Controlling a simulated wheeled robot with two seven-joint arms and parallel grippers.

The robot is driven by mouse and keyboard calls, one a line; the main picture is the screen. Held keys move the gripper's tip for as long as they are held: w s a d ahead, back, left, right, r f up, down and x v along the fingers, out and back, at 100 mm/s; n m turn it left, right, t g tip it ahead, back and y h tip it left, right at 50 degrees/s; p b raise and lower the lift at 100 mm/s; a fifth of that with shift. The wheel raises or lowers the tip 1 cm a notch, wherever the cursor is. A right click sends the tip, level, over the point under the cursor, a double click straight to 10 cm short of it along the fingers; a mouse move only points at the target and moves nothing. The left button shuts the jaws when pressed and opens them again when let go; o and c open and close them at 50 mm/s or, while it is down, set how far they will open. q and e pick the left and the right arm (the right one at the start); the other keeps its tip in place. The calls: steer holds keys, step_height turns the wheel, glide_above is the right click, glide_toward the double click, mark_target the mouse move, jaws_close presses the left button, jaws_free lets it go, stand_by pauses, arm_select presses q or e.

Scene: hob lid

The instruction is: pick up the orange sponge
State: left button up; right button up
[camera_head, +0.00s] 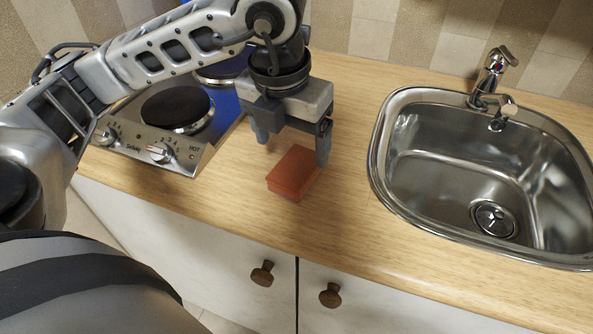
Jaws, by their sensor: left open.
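The orange sponge (294,173) is a reddish-orange block lying flat on the wooden worktop, between the hob and the sink. My left gripper (292,148) points down just behind and above the sponge. Its two fingers are spread apart, with the right fingertip close to the sponge's back right edge in the picture. I cannot tell whether that finger touches the sponge. The gripper is open and nothing shows between its fingers. My right gripper is not in view.
A hob (185,168) with knobs and dark plates stands left of the sponge, partly behind my left arm. A steel sink (440,150) with a tap (490,85) is on the right. The worktop (330,220) in front of the sponge is clear, above white cupboard doors.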

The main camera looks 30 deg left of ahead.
mark_target(297, 165)
arm_select(q)
steer(key=shift+w+f+p, duration=0.1)
steer(key=shift+w+f, duration=0.15)
steer(key=shift+f, duration=0.6)
steer(key=shift+w+f+p, duration=0.1)
steer(key=shift+w+f, duration=0.1)
steer(key=shift+f, duration=0.7)
steer(key=shift+w+f+p, duration=0.1)
steer(key=shift+w+f, duration=0.15)
steer(key=shift+f, duration=0.6)
steer(key=c, duration=1.1)
